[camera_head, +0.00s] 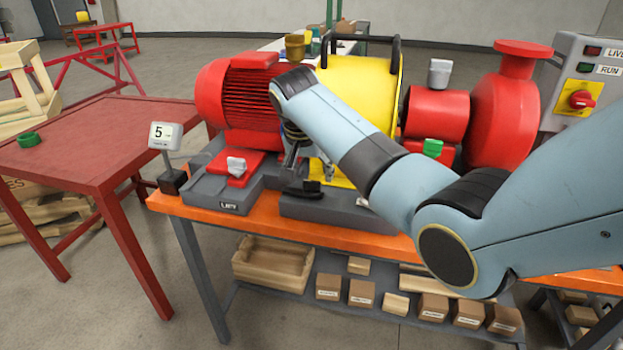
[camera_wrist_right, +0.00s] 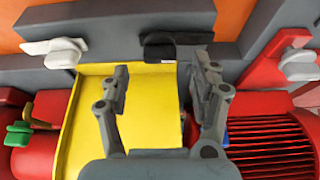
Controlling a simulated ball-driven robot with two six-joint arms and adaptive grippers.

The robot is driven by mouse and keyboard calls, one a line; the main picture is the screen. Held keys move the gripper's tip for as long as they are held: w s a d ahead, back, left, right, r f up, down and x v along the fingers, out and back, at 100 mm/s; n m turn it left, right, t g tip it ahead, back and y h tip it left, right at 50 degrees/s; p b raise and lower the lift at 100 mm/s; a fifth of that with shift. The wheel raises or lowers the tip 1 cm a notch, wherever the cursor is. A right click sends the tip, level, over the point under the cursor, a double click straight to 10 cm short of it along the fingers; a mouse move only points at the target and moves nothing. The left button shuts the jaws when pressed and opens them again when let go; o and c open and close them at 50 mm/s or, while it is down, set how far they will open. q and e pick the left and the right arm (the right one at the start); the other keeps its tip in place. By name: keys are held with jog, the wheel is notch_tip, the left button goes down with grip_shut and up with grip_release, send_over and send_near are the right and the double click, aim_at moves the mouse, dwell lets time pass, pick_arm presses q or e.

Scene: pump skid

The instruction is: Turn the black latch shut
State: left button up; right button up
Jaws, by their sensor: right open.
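The black latch (camera_head: 303,188) sits on the grey base of the pump skid, in front of the yellow guard. In the right wrist view the black latch (camera_wrist_right: 176,40) lies sideways on the grey base, beyond the fingertips. My right gripper (camera_head: 296,158) is over the skid just behind the latch, partly hidden by my own arm. In the wrist view the right gripper (camera_wrist_right: 163,72) is open and empty, its fingers apart over the yellow guard. No contact with the latch shows. My left gripper is in neither view.
The yellow guard (camera_head: 358,85) stands between the red motor (camera_head: 240,95) and a red pump (camera_head: 503,120). White latches (camera_wrist_right: 58,50) (camera_wrist_right: 298,65) flank the black one. A green latch (camera_head: 432,148) sits at right. A red table (camera_head: 80,140) stands at left.

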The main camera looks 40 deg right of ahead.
aim_at(312, 182)
jog(key=shift+x, duration=1.8)
jog(key=shift+c, duration=0.2)
grip_shut()
